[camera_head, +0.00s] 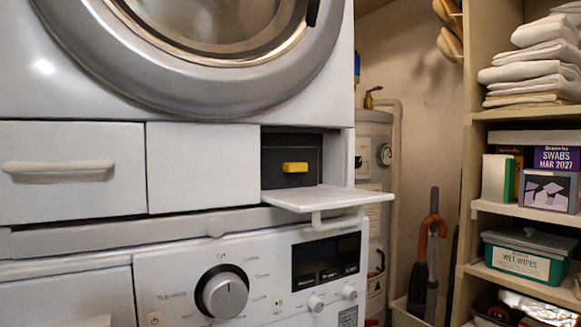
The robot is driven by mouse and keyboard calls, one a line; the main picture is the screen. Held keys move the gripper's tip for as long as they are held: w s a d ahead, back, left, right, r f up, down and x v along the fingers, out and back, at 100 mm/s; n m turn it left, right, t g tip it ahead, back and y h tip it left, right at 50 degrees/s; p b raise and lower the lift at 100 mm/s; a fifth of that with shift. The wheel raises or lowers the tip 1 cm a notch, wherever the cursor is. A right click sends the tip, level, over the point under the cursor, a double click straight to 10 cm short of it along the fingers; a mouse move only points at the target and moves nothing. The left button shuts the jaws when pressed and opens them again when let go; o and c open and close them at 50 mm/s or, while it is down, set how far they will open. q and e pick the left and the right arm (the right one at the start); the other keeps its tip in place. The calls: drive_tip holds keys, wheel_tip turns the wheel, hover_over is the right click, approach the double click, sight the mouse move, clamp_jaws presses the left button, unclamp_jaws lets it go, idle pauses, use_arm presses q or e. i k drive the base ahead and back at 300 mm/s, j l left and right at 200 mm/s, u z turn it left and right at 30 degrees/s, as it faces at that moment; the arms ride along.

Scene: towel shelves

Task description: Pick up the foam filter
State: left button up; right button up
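No part that I can clearly identify as a foam filter is in view. In the head view a small compartment (266,145) stands open between the upper and lower machines. Its white flap (345,196) is folded down to about level, with a handle under its front edge. Inside sits a dark block or panel (285,185) with a yellow tab (295,167) on its front. I cannot tell whether this dark part is the filter or a cover, and what lies behind it is hidden. Neither of my grippers is in view.
A round-doored machine (60,85) is above, and a control panel with a knob (222,291) is below. A closed white drawer (72,172) is at left. Shelves (525,213) at right hold folded towels (535,68), boxes and a wipes tub (525,256). Umbrellas (433,226) stand between.

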sight(281, 168)
drive_tip(key=k+l+u, duration=0.1)
drive_tip(key=k+u, duration=0.15)
drive_tip(key=u, duration=0.2)
drive_tip(key=k+u, duration=0.25)
drive_tip(key=u, duration=0.15)
